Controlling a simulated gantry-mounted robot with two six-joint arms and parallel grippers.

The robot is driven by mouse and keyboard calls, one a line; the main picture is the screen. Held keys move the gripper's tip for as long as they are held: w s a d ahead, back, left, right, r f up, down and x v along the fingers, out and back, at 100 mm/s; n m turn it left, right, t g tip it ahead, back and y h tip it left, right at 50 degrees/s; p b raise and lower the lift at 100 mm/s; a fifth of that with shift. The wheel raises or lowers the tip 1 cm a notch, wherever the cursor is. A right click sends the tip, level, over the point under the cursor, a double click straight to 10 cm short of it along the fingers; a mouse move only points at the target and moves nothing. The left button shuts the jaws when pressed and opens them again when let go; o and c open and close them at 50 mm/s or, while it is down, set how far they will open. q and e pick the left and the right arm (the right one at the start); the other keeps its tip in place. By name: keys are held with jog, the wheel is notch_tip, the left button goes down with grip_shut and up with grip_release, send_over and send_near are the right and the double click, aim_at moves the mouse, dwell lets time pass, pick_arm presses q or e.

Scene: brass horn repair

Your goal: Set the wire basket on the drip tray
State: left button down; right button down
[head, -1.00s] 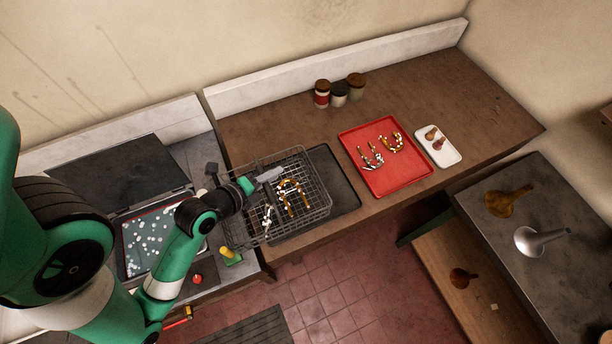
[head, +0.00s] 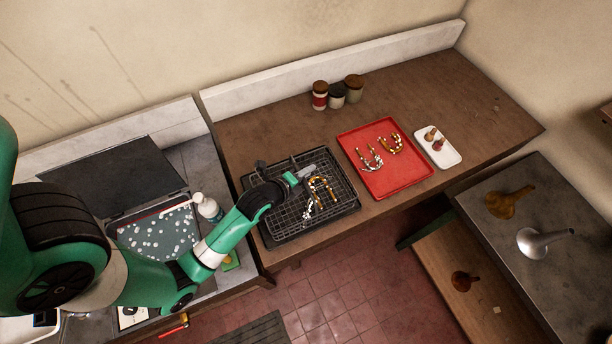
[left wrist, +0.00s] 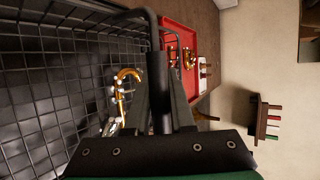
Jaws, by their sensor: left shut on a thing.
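The wire basket (head: 285,205) is a dark wire mesh box with brass and silver horn parts (head: 318,193) inside it. It is over the black drip tray (head: 352,208), whose rim shows around it. I cannot tell whether the basket touches the tray. My left gripper (head: 296,177) is shut on the basket's handle; in the left wrist view the dark handle (left wrist: 159,85) rises between the fingers, with the mesh (left wrist: 45,110) to the left. My right gripper is not in view.
A red tray (head: 385,180) with horn parts lies right of the drip tray, beside a white dish (head: 447,154). Several jars (head: 337,95) stand at the back. A basin of bubbly liquid (head: 155,236) and a white bottle (head: 208,208) are at left.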

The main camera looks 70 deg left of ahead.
pick_arm(q)
jog(key=shift+f, duration=1.1)
jog(key=shift+f, duration=0.2)
jog(key=c, duration=0.8)
grip_release()
jog(key=shift+s, duration=0.1)
jog(key=shift+o, duration=0.2)
jog(key=shift+r, duration=0.2)
jog(key=p+v, duration=0.1)
jog(key=v, duration=1.1)
